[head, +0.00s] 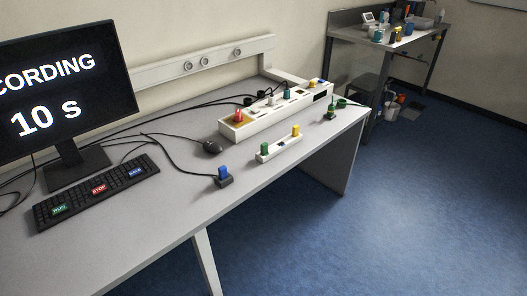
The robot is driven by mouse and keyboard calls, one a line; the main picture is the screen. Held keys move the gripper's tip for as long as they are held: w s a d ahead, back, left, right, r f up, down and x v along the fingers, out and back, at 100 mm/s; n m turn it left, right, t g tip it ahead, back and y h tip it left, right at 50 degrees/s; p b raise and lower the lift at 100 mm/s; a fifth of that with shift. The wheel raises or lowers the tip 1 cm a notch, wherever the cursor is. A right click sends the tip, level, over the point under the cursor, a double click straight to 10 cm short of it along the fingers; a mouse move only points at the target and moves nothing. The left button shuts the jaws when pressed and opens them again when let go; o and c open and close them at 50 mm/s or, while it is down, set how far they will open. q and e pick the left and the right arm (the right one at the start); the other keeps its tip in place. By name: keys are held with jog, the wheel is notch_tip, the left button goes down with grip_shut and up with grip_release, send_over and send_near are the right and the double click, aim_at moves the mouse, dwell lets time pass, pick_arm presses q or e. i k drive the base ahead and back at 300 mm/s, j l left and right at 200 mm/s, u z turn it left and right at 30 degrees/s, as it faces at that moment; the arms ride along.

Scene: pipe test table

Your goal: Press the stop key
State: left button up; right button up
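The stop key (99,189) is a red key with white lettering in the middle of the black keyboard (125,183). The keyboard lies on the grey desk in front of the monitor. A green key (60,209) is to the left of the stop key and a blue key (136,172) is to its right. The monitor (66,82) shows "CORDING" and "10 s" in white, with its left side cut off by the picture edge. Neither of my grippers shows in the head view.
A mouse (212,147) and a small dark box with a blue top (223,175) stand right of the keyboard. A long white panel (276,112) and a small white block (278,149) stand further right. Cables cross the desk (170,213), whose front strip is clear.

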aim_at(103, 189)
jog(key=u, duration=1.25)
